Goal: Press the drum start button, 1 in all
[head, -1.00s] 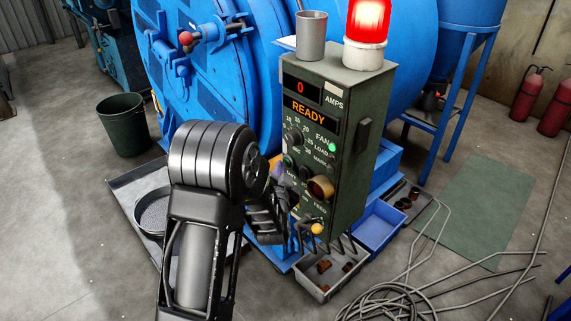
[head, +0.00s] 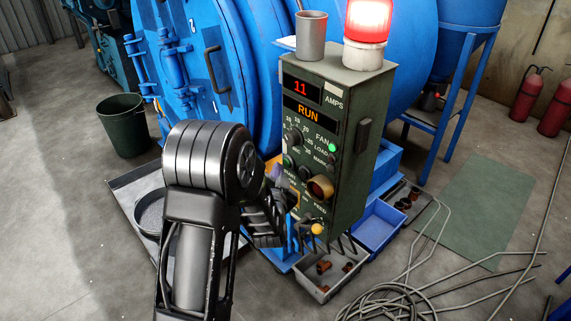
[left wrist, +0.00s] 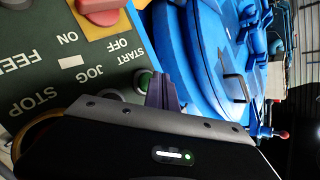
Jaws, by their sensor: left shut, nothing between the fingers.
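The green start button (left wrist: 144,80) shows in the left wrist view beside the word START on the dark green control box (head: 348,150). My left gripper (left wrist: 166,92) is shut and empty, its purple fingertips at the panel right beside the button. I cannot tell whether they touch it. In the head view the left gripper (head: 273,176) is partly hidden behind my own arm, at the box's left edge. The box's display (head: 308,114) reads RUN, with 11 AMPS above. The blue drum (head: 262,85) stands behind the box. My right gripper is not in view.
A lit red beacon (head: 369,20) and a grey cup (head: 311,36) stand on the box. A grey tray (head: 330,290) and a blue bin (head: 381,226) lie below it. Loose cables (head: 400,295) cover the floor at the right. A green bucket (head: 122,125) stands at left.

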